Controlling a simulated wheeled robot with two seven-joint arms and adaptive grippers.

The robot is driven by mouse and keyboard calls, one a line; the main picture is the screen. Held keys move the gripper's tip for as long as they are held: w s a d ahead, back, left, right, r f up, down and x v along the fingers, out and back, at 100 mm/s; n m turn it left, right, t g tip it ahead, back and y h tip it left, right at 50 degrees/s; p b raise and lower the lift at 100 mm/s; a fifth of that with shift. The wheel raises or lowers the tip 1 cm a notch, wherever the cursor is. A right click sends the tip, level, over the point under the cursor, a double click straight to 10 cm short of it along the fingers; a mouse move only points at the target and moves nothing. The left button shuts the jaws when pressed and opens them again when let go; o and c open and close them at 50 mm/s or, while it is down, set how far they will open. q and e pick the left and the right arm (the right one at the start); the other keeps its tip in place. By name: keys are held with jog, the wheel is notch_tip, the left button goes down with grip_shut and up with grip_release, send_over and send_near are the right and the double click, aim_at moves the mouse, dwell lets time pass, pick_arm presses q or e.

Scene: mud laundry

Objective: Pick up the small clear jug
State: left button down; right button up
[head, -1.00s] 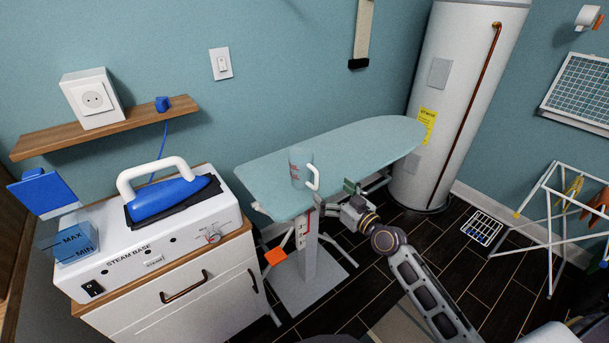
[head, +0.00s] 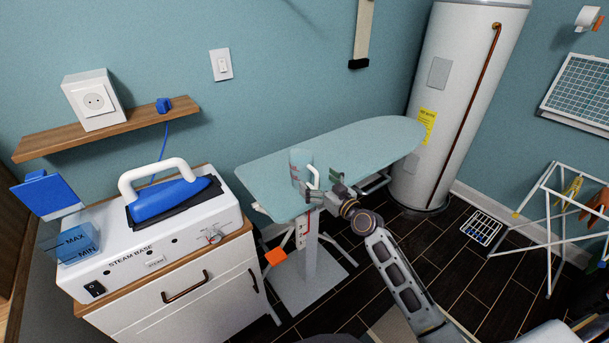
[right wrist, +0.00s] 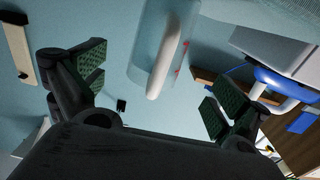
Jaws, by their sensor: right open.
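The small clear jug (head: 297,162) stands upright on the near edge of the ironing board (head: 370,138), with red marks on its side and a white handle facing right. My right gripper (head: 322,185) is open at the handle side of the jug, close to it. In the right wrist view the jug (right wrist: 148,38) and its pale handle show beyond and between the spread green-padded fingers of the gripper (right wrist: 155,88). The fingers do not close on it; whether one touches it I cannot tell. My left gripper is not in view.
A cabinet at left carries a steam base (head: 150,250) with a blue iron (head: 165,200) and a blue water tank (head: 78,244). A white water heater (head: 455,90) stands behind the board's far end. A drying rack (head: 550,215) is at right. The board's right part is clear.

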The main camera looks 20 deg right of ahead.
aim_at(308, 174)
jog(key=shift+w+a, duration=0.25)
jog(key=shift+w, duration=0.35)
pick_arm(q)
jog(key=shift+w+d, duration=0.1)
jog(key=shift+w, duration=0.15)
pick_arm(e)
jog(key=shift+w+f, duration=0.1)
jog(key=shift+w, duration=0.35)
jog(key=shift+f+x, duration=0.25)
jog(key=shift+x, duration=1.7)
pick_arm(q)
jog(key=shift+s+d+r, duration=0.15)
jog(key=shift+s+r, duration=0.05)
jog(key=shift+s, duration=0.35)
pick_arm(e)
jog(key=shift+w, duration=0.25)
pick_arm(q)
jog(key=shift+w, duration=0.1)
